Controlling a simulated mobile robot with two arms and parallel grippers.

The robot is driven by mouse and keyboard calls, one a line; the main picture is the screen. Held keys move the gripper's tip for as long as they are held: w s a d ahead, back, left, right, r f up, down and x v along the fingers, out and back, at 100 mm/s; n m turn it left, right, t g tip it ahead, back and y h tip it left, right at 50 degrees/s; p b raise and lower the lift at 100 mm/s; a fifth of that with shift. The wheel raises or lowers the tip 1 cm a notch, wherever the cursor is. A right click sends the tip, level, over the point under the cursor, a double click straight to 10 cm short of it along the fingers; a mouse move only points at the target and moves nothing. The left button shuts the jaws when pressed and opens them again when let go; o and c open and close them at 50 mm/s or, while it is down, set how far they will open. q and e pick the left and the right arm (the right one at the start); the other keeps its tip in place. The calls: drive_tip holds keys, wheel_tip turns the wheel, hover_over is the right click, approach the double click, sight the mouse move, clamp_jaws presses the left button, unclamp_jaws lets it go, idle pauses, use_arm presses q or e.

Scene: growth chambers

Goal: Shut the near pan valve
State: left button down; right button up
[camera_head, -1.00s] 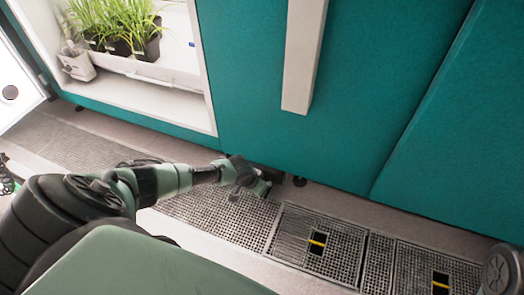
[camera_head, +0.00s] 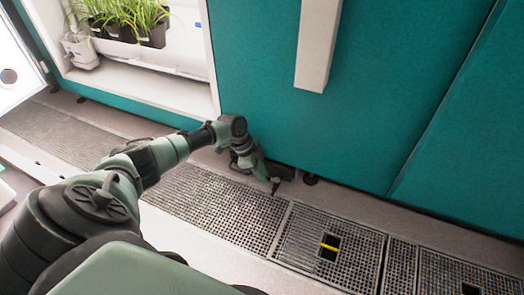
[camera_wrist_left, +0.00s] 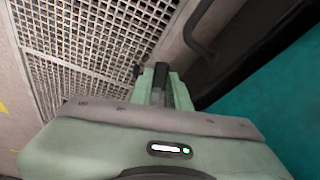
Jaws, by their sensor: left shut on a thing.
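My left gripper (camera_head: 273,186) is low by the floor, at the bottom edge of the teal chamber front. In the left wrist view its two pale green fingers (camera_wrist_left: 160,88) are closed around a dark, narrow piece that looks like the handle of the near pan valve (camera_wrist_left: 160,72). The fingers hide most of this handle, so its angle is hard to tell. A dark recess (camera_head: 284,172) under the chamber front lies just beside the gripper in the head view. My right gripper is out of view.
The teal chamber front (camera_head: 390,90) rises close beside the gripper, with a long pale handle (camera_head: 316,45) above. Floor grating (camera_head: 205,200) runs along it, with a yellow-marked opening (camera_head: 329,247). Potted green plants (camera_head: 125,20) stand in the open chamber at the upper left.

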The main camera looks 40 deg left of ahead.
use_arm(q)
drive_tip(key=shift+w+a+f+m+g+b, duration=0.15)
drive_tip(key=shift+w+m+g+b, duration=0.25)
drive_tip(key=shift+m+b, duration=0.55)
drive_tip(key=c, duration=1.3)
unclamp_jaws()
drive_tip(key=shift+c, duration=0.2)
drive_tip(key=p+v, duration=0.5)
drive_tip(key=v, duration=0.3)
drive_tip(key=shift+a, duration=0.1)
